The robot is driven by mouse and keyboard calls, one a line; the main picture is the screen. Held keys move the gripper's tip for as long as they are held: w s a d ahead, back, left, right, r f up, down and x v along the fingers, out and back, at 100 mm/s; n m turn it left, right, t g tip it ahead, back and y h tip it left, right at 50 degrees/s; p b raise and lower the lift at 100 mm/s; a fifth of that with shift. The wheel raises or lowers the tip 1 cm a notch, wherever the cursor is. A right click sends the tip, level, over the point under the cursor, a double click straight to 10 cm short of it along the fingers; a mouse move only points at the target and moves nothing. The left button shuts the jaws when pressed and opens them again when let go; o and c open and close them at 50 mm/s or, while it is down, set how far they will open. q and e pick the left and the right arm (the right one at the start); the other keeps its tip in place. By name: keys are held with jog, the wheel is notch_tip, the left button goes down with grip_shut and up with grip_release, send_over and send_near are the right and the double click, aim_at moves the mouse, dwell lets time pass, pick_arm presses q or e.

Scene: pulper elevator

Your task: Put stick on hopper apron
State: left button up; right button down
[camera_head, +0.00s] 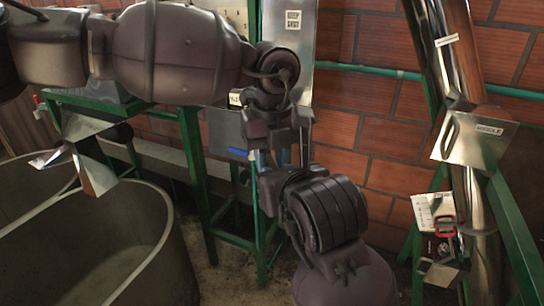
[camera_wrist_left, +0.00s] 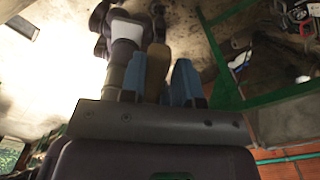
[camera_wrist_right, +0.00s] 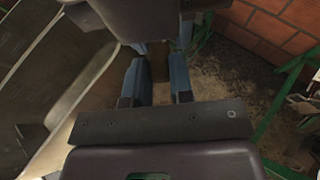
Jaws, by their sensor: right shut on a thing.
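The stick is a brown piece between the blue fingers in the left wrist view (camera_wrist_left: 157,68) and in the right wrist view (camera_wrist_right: 160,66). My right gripper (camera_head: 272,168) is shut on it, fingers up. My left gripper (camera_head: 276,150) is just above, fingers down, facing the right one. The stick stands between the left fingers too, but I cannot tell whether they clamp it. In the head view the grippers mostly hide the stick. I cannot tell for sure which part is the hopper apron; a bent metal sheet (camera_head: 92,172) hangs at the left over the tank.
A large grey tank (camera_head: 150,240) fills the lower left. A green frame (camera_head: 195,165) stands behind my arms. At the right is a shiny metal tube (camera_head: 470,60) with a plate marked MIDDLE (camera_head: 470,138). A brick wall (camera_head: 355,130) closes the back.

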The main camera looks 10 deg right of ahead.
pick_arm(q)
jog(key=shift+d, duration=0.15)
grip_shut()
pick_arm(e)
jog(key=shift+a, duration=0.2)
pick_arm(q)
jog(key=shift+r, duration=0.1)
pick_arm(e)
jog(key=c, duration=1.1)
grip_release()
jog(key=shift+o, duration=1)
